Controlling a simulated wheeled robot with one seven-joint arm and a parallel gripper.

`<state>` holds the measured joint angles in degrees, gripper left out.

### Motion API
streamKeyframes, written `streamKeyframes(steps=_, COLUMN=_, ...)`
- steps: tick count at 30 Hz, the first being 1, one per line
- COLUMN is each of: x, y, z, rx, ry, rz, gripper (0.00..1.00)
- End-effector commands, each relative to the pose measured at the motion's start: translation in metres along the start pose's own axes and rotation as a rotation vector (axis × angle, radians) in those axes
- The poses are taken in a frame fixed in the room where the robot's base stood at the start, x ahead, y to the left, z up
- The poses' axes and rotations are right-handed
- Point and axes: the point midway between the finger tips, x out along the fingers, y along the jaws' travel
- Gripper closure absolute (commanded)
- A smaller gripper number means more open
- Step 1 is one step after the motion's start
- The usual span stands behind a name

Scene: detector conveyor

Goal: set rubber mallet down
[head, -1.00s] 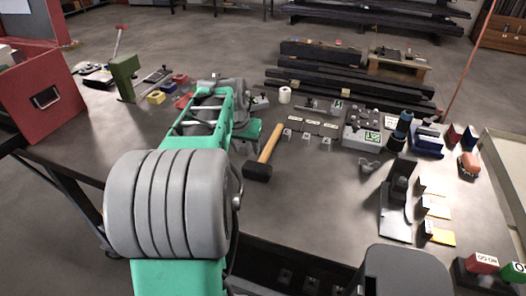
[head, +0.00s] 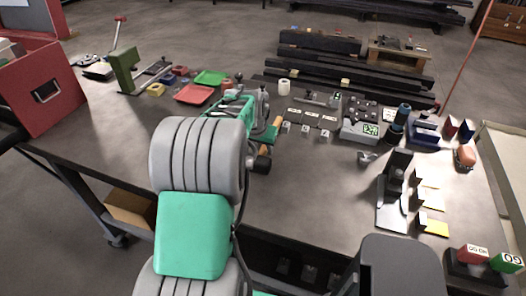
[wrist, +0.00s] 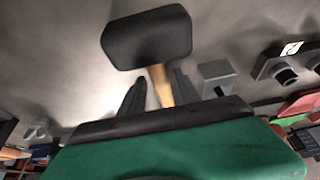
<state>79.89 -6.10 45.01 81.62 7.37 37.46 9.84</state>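The rubber mallet has a black head (head: 262,163) and a wooden handle (head: 273,130). The head view mostly hides my fingers.
A grey labelled box (head: 360,125) and dark cylinders (head: 397,125) stand to the right. A red tray (head: 194,94) and a green tray (head: 211,77) lie behind my arm. A black stand (head: 393,190) is at right. The table's front middle is clear.

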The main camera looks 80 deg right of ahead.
Motion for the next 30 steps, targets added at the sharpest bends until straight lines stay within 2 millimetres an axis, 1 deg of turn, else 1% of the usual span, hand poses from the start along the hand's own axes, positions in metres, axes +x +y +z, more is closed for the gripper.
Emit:
streamKeyframes(steps=1, x=-0.0002, y=0.0, z=0.0, rx=0.0, ry=0.0, rz=0.0, gripper=0.66)
streamKeyframes(steps=2, x=-0.0002, y=0.0, z=0.0, rx=0.0, ry=0.0, rz=0.0, gripper=0.69)
streamKeyframes(steps=13, x=-0.0004, y=-0.0001, z=0.0, rx=0.0, ry=0.0, rz=0.0, gripper=0.99)
streamKeyframes(steps=30, x=-0.0005, y=-0.0001, z=0.0, rx=0.0, ry=0.0, rz=0.0, gripper=1.0)
